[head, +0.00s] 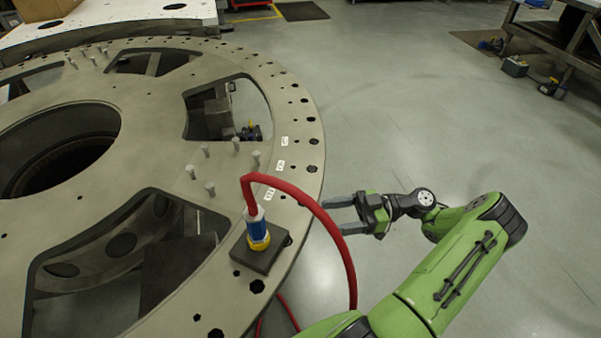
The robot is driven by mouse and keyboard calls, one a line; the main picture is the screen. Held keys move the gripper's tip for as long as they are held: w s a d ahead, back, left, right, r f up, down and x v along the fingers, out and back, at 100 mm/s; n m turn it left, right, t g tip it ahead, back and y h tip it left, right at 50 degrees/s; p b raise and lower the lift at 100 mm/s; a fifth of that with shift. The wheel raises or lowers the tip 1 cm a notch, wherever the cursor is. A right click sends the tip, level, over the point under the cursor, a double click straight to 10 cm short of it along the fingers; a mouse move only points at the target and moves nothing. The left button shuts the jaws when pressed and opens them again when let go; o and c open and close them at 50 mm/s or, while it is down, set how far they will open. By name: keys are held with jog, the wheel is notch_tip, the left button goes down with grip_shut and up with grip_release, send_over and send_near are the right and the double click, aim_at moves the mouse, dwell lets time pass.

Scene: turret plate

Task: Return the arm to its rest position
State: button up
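My gripper (338,215) is at the end of my green arm, to the right of the turret plate's rim. Its two grey fingers point left and are apart, with nothing seen between them. A red hose passes close to the fingertips in the picture; I cannot tell whether they touch. My green arm (450,270) reaches in from the bottom, bends at the right and turns back left toward the gripper.
The large turret plate (155,165) fills the left. A tool with a blue and yellow body (257,230) stands upright on a dark block (262,256) near its rim, with a red hose (325,220) arching from its top. Open floor (420,110) lies right; a workbench (560,40) stands far right.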

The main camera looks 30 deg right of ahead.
jog(key=w+a+r+m+g+h+p, duration=0.1)
jog(key=a+r+m+g+h, duration=0.2)
jog(key=a, duration=0.4)
jog(key=w+a+r+m+g+h, duration=0.2)
jog(key=a+r+g+h, duration=0.15)
jog(key=a+h, duration=0.2)
jog(key=s+a+r+m+t+h, duration=0.2)
jog(key=s+r+m+h, duration=0.2)
jog(key=s+r, duration=0.1)
jog(key=s+a+r+m+t+h+p, duration=0.1)
jog(key=s+a+r+m+t+h, duration=0.1)
jog(key=s+r, duration=0.4)
jog(key=shift+s+a+m+t+h, duration=0.3)
jog(key=shift+s+m+t+h, duration=0.25)
jog(key=shift+s+m+h, duration=0.6)
jog(key=shift+w, duration=0.1)
